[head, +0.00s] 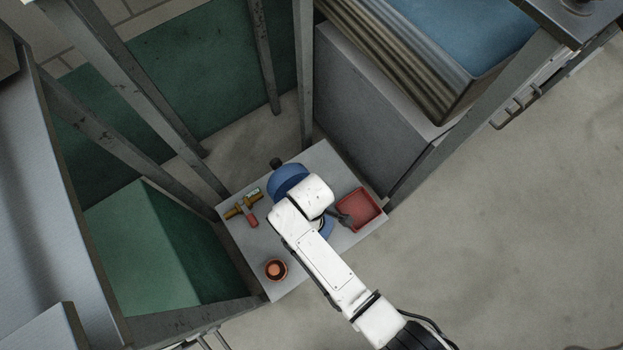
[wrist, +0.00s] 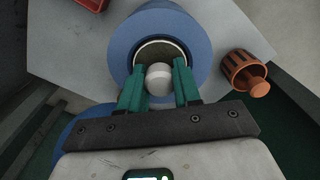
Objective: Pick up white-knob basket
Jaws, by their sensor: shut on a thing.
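The white-knob basket shows in the wrist view as a pale knob (wrist: 158,80) within a light-rimmed, dark round opening. A wide blue ring (wrist: 204,38) surrounds this opening. My gripper (wrist: 159,72) has its two green fingers on either side of the knob, shut on it. I cannot tell whether the basket is raised within the ring. In the head view my white arm covers most of this spot, and only part of the blue ring (head: 328,229) shows. The fingertips are hidden there.
The grey board also holds a red tray (head: 358,210), an orange knobbed cup (head: 276,270), a brass fitting (head: 242,205) and another blue round thing (head: 287,180). Metal posts (head: 305,75) and a grey cabinet (head: 365,105) stand close behind. Open floor (head: 510,230) lies right.

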